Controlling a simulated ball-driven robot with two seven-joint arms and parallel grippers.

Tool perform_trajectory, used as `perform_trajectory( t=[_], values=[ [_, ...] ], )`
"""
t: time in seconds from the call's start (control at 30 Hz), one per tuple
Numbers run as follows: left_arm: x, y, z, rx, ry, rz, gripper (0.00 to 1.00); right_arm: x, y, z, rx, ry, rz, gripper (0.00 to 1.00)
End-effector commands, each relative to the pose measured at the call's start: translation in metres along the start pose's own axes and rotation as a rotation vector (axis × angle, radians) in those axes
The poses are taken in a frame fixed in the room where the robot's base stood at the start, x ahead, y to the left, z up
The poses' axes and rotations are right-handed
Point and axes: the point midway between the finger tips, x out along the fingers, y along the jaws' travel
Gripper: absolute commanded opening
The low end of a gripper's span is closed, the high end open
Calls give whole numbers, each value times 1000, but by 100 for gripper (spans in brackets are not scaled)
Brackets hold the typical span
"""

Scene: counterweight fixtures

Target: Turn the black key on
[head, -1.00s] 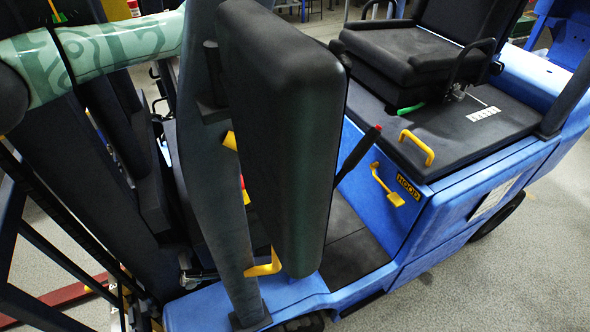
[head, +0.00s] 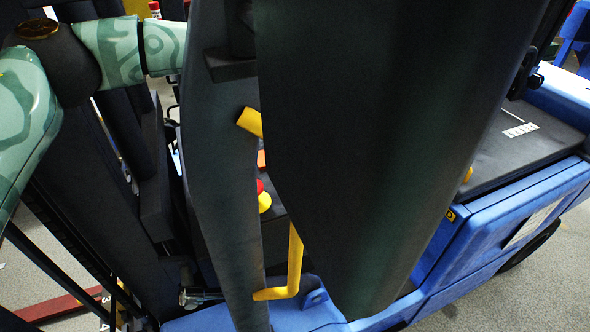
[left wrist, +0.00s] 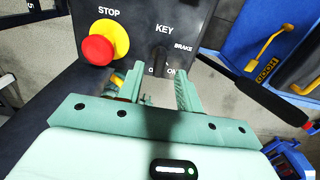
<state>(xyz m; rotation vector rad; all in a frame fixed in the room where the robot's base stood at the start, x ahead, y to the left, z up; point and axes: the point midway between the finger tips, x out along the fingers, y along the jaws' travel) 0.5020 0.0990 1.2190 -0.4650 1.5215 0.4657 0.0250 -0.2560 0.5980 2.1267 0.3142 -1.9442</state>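The black key (left wrist: 158,61) is on a dark control panel (left wrist: 202,20) in the left wrist view, under the printed word KEY, with BRAKE to its right and partly covered lettering below it. My left gripper (left wrist: 160,82) is open, with one pale green finger on each side of the key's lower part. I see gaps beside the key, and cannot tell whether either finger touches it. In the head view the key and left gripper are hidden behind a dark upright post (head: 228,170); my patterned left arm comes in from the left. My right gripper is not in view.
A red stop button (left wrist: 98,49) on a yellow base sits left of the key; it also shows in the head view (head: 261,187). A black lever (left wrist: 255,90) extends right of the panel. A large dark padded slab (head: 370,130) blocks the middle of the head view.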

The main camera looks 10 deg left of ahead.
Motion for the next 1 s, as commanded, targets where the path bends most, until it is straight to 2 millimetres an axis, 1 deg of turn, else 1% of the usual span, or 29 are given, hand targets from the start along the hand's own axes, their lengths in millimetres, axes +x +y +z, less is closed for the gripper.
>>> perform_trajectory(
  t=[0.03, 0.1, 0.2, 0.33, 0.57, 0.6, 0.63, 0.67, 0.7, 0.73, 1.0],
  values=[
    [10, 0, -1, 2, 3, 1, 35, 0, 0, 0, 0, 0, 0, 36],
    [21, 0, -1, 1, 2, 1, 35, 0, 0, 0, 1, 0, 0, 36],
    [32, 0, 0, 1, 0, 1, 35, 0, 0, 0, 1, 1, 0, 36],
    [38, 0, 0, 2, 0, 0, 35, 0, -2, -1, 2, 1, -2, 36],
    [39, 0, 0, 2, 0, 0, 35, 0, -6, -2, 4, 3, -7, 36],
    [39, 0, 0, 2, 0, 0, 30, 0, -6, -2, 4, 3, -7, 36],
    [39, 0, 0, 2, 0, 0, 22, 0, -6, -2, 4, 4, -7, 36],
    [39, 0, 0, 2, 0, 0, 13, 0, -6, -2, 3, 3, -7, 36],
    [39, 0, 0, 2, 0, 0, 2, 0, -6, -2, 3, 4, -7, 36],
    [39, 0, 0, 2, 0, 0, 0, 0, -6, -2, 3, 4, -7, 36],
    [38, 0, 0, 13, 0, 0, 0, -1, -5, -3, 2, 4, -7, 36]
  ],
)
